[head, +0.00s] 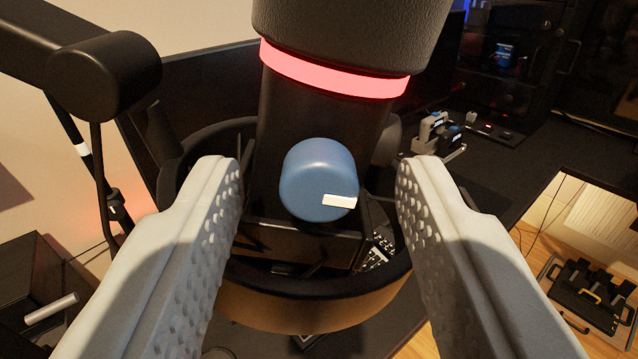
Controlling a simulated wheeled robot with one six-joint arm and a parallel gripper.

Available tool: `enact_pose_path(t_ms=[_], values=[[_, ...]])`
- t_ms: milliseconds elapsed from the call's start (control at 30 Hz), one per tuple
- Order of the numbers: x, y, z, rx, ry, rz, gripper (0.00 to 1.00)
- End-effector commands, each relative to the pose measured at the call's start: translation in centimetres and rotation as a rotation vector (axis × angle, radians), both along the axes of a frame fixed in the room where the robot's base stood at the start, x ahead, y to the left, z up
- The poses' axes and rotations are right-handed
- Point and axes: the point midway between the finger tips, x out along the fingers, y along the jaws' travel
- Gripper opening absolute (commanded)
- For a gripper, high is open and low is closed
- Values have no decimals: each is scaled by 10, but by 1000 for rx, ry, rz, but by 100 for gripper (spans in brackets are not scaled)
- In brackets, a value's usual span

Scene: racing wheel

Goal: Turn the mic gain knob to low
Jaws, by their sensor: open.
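The mic gain knob (312,182) is a blue round knob on the dark body of the microphone (330,115). A white mark (340,201) on its face points to the right and slightly down. The microphone has a dark foam top and a glowing red ring (330,75). My gripper (320,185) is open, with one pale, dimpled finger on each side of the knob. A clear gap shows between each finger and the knob, and nothing is held.
A black boom arm (105,75) stands at the upper left. A dark racing wheel (300,305) curves around and below the microphone. A dark desk (490,165) with small devices extends to the right. Pedals (588,298) sit on the floor at lower right.

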Motion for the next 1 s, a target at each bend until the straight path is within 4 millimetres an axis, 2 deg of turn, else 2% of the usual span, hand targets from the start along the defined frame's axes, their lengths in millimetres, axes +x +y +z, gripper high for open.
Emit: enact_pose_path(t_ms=[167,300,400,733,1000], values=[[0,0,0,0,0,0,43],[0,0,0,0,0,0,16],[0,0,0,0,0,0,0],[0,0,0,-42,1,0,0],[0,0,0,-209,7,0,0]])
